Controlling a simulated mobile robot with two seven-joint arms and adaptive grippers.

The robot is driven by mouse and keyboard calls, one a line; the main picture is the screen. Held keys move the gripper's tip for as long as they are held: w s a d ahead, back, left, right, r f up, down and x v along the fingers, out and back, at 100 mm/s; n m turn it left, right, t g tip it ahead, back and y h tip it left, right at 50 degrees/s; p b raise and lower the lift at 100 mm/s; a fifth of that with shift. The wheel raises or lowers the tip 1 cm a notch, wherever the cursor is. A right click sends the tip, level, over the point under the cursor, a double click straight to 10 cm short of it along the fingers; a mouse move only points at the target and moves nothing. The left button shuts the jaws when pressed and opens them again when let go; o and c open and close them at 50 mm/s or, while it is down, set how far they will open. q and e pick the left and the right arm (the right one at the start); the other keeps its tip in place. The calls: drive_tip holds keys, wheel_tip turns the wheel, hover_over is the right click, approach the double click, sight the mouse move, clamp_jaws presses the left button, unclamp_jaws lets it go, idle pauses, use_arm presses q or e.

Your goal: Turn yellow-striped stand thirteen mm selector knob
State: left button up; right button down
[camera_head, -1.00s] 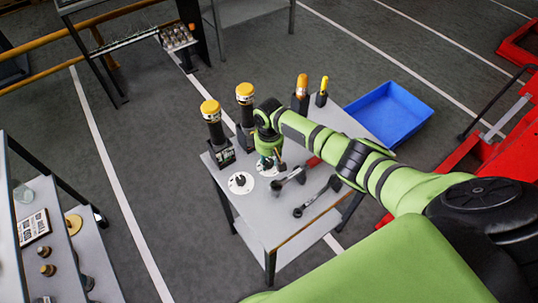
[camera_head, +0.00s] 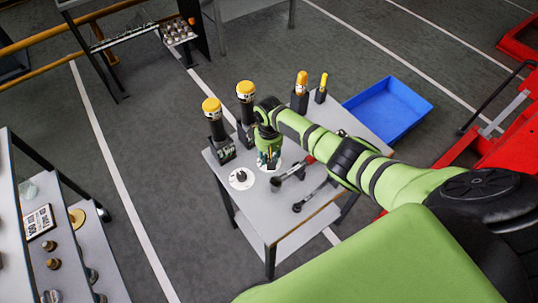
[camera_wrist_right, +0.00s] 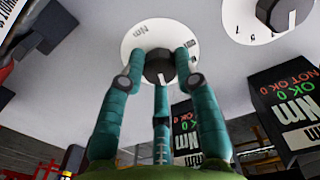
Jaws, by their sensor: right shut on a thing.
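My right gripper (camera_head: 269,160) reaches down over a white dial on the grey table (camera_head: 284,228). In the right wrist view its teal fingers (camera_wrist_right: 160,70) are closed around a dark selector knob (camera_wrist_right: 159,63) at the middle of the white dial (camera_wrist_right: 147,34). The fingers hide part of the knob and its markings. A second white dial with a dark knob (camera_head: 241,177) lies to the left, free of the gripper; it also shows at the top right of the wrist view (camera_wrist_right: 275,12). I cannot make out the stand's stripes. My left gripper is not in view.
Two black stands with yellow-topped tools (camera_head: 212,112) (camera_head: 245,95) rise behind the dials. Orange-topped (camera_head: 301,80) and yellow (camera_head: 322,84) tools stand farther right. Dark wrenches (camera_head: 315,196) lie in front. A blue bin (camera_head: 389,108) is beyond the table.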

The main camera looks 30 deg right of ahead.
drive_tip(key=shift+s+f, duration=0.1)
drive_tip(key=c, duration=0.9)
unclamp_jaws()
drive_tip(key=shift+r, duration=0.7)
wheel_tip(320, 180, up, 11)
drive_tip(key=shift+f, duration=0.15)
